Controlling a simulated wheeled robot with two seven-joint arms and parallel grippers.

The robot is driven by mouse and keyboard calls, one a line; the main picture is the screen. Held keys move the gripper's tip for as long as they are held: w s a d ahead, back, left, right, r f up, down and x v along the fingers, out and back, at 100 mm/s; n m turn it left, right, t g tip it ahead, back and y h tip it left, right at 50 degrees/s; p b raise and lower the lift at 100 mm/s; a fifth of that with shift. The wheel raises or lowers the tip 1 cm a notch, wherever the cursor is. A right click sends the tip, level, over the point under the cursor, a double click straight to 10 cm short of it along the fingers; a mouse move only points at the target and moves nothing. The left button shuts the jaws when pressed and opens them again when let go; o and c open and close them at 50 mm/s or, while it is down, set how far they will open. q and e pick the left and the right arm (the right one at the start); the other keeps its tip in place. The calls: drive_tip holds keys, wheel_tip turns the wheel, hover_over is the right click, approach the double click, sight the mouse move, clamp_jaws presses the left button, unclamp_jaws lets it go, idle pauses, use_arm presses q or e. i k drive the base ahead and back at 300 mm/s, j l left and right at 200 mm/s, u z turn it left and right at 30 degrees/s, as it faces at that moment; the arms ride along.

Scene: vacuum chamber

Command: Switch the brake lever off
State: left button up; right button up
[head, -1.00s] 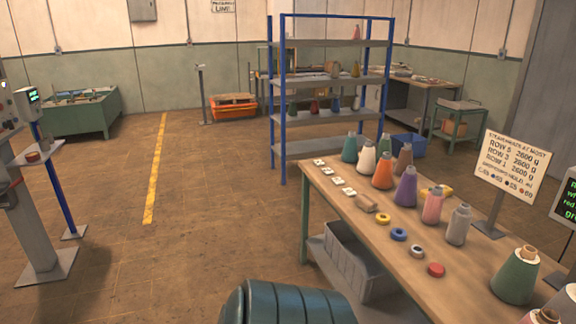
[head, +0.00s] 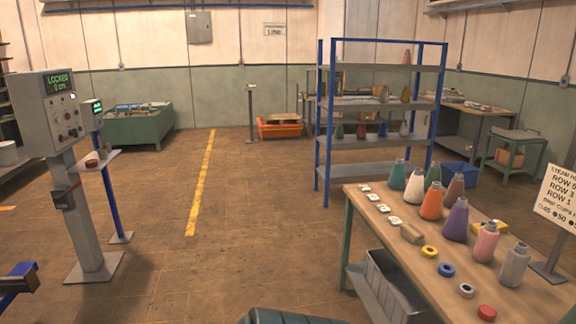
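I cannot make out a brake lever for certain. A grey control cabinet (head: 47,112) stands on a post at the left, with a green display reading LOCKED 0 cm (head: 60,82) and several small knobs and buttons. A small dark box (head: 68,196) is fixed to its grey post (head: 82,235); whether it carries a lever is too small to tell. Neither of my grippers shows in the head view.
A blue post (head: 111,200) with a small screen and shelf stands beside the cabinet. A yellow floor line (head: 201,182) runs through clear floor. A workbench (head: 412,240) with cones stands at the right, a blue-framed shelf rack (head: 382,142) behind it.

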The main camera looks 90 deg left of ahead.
sight(58, 198)
drive_tip(key=u, duration=4.15)
